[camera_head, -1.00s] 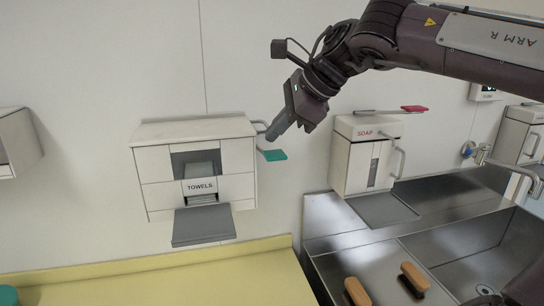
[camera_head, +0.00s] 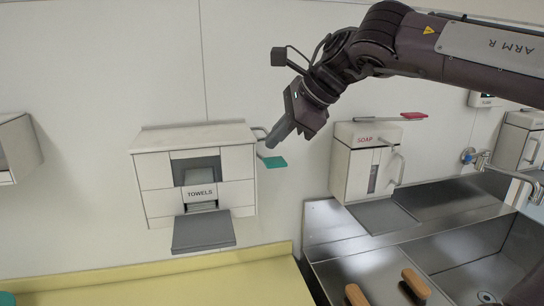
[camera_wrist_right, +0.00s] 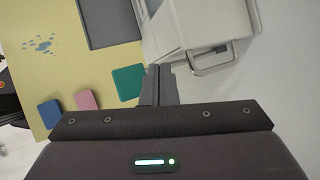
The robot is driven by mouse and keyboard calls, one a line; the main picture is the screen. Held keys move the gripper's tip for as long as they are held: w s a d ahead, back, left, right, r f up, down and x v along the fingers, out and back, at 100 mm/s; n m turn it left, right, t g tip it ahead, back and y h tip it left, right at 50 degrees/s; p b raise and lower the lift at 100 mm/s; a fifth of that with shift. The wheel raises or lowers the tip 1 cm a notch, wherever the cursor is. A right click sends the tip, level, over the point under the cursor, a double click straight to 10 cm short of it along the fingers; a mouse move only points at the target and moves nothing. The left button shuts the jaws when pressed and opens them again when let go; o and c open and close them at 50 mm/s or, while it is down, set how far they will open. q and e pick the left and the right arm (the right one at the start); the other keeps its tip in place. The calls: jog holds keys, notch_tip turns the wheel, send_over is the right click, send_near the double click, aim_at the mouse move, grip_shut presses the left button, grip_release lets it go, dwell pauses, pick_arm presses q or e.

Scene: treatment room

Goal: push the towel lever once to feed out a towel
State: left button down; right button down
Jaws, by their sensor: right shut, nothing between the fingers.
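The white towel dispenser (camera_head: 153,172), labelled TOWELS, hangs on the wall. A grey tray (camera_head: 204,232) sticks out below its slot. The lever's teal paddle (camera_head: 273,162) stands out at its right side on a thin metal arm. My right gripper (camera_head: 270,145) is shut and empty, pointing down with its tips just above the paddle. A small gap seems to show, but I cannot be sure. In the right wrist view the shut fingers (camera_wrist_right: 160,85) are beside a teal pad (camera_wrist_right: 129,82); whether that is the paddle is unclear. My left gripper is out of view.
The soap dispenser (camera_head: 354,165) with a red-tipped lever (camera_head: 412,115) hangs to the right, above the steel sink (camera_head: 430,235). Two wooden-backed brushes (camera_head: 414,281) lie in the sink. The yellow counter (camera_head: 200,290) below the towel dispenser is mostly clear.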

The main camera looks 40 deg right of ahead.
aim_at(277, 157)
jog(key=shift+f, duration=0.15)
dwell(0.8)
jog(key=shift+s+f+b, duration=0.1)
jog(key=shift+f+b, duration=0.15)
jog(key=shift+b, duration=0.05)
jog(key=shift+s+a+f+b, duration=0.1)
jog(key=shift+s+f+b, duration=0.05)
jog(key=shift+f+b, duration=0.85)
dwell(1.1)
dwell(0.6)
jog(key=shift+w+r+p, duration=0.2)
jog(key=shift+r+p, duration=1.25)
jog(key=shift+p, duration=0.1)
jog(key=r+p, duration=0.4)
jog(key=r, duration=0.1)
jog(key=shift+w+d, duration=0.3)
